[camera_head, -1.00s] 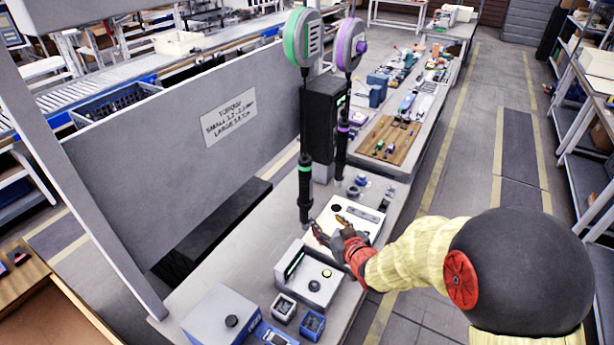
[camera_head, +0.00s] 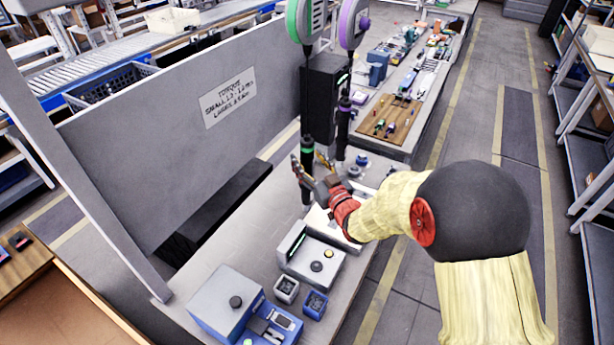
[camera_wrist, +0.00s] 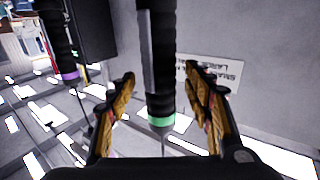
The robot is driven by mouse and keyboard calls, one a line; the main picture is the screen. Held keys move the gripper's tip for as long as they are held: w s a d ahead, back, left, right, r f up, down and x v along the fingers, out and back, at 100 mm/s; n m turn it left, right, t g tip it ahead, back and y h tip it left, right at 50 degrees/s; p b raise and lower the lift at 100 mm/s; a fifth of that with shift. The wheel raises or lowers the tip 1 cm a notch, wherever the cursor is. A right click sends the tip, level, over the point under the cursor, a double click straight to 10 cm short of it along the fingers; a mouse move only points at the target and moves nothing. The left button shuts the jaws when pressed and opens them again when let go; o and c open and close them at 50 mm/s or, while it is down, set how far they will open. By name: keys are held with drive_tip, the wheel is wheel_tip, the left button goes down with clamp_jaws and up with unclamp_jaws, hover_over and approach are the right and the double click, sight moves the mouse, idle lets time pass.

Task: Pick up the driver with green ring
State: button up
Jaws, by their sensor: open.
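The driver with the green ring (camera_head: 307,158) is black and hangs upright below the green balancer (camera_head: 303,22). It also shows in the wrist view (camera_wrist: 160,75), where its green ring lies between the two fingers. My gripper (camera_head: 310,168) is at the driver's lower body in the head view, with part of the driver hidden behind it. In the wrist view my gripper (camera_wrist: 165,95) is open, with one finger on each side of the driver and visible gaps. The driver with the purple ring (camera_head: 343,120) hangs to the right, and shows at left in the wrist view (camera_wrist: 62,45).
A grey panel (camera_head: 170,150) with a torque sign (camera_head: 228,103) stands to the left. The bench (camera_head: 215,235) below carries a white box (camera_head: 312,258), small bins (camera_head: 315,303) and a blue-and-grey device (camera_head: 225,300). A black post (camera_head: 325,95) stands behind the drivers.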

drive_tip(key=shift+w+a, duration=0.2)
drive_tip(key=shift+w, duration=0.25)
drive_tip(key=shift+c, duration=0.4)
clamp_jaws()
drive_tip(key=shift+r, duration=0.1)
